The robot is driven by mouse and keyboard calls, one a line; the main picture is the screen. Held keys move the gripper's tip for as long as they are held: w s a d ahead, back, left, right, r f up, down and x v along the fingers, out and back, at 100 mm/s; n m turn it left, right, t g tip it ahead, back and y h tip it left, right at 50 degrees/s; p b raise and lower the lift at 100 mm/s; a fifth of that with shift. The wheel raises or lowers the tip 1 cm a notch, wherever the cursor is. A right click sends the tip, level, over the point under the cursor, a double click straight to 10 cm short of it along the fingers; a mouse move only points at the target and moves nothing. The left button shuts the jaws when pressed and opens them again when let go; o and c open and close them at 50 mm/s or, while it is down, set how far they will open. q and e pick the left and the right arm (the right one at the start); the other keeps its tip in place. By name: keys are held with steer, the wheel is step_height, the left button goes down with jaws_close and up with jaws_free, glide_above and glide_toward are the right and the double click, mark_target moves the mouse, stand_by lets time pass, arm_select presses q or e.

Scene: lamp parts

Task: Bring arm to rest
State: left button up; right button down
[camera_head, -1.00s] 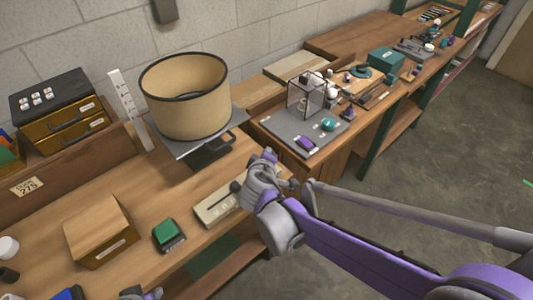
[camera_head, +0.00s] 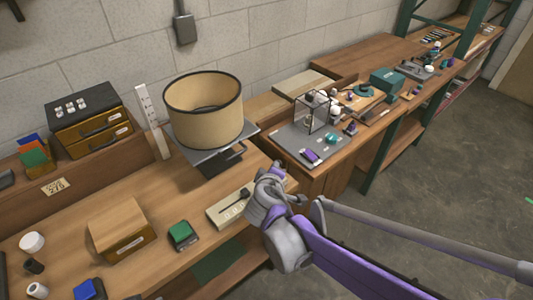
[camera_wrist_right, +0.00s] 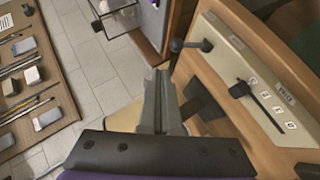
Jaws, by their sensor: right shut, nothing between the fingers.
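My right gripper (camera_head: 277,171) is at the front edge of the workbench, beside a beige lever box. In the right wrist view its fingers (camera_wrist_right: 160,77) are together with nothing between them. My right arm (camera_head: 345,262) reaches in from the lower right. My left gripper does not show clearly in the head view. A tan lampshade (camera_head: 204,112) with dark rims stands on a grey stand (camera_head: 236,150) behind the right gripper, apart from it.
The lever box (camera_head: 228,208) also shows in the right wrist view (camera_wrist_right: 245,80). A green-topped block (camera_head: 182,235) and a wooden box (camera_head: 122,228) sit on the bench to the left. A grey tray (camera_head: 292,141) with small parts lies beyond the gripper. Open floor (camera_head: 450,180) is at the right.

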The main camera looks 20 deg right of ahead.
steer(key=shift+s, duration=0.1)
steer(key=s+a+f+m+g+y, duration=0.1)
steer(key=s+f+m+g+y, duration=0.1)
steer(key=s, duration=0.9)
steer(key=s+a+f+m+g+y, duration=0.2)
steer(key=s+f+m, duration=0.3)
steer(key=s, duration=0.6)
steer(key=shift+s+a+f+m+g+y, duration=0.2)
steer(key=shift+s+f+m+g+y, duration=0.15)
steer(key=shift+g+y, duration=0.45)
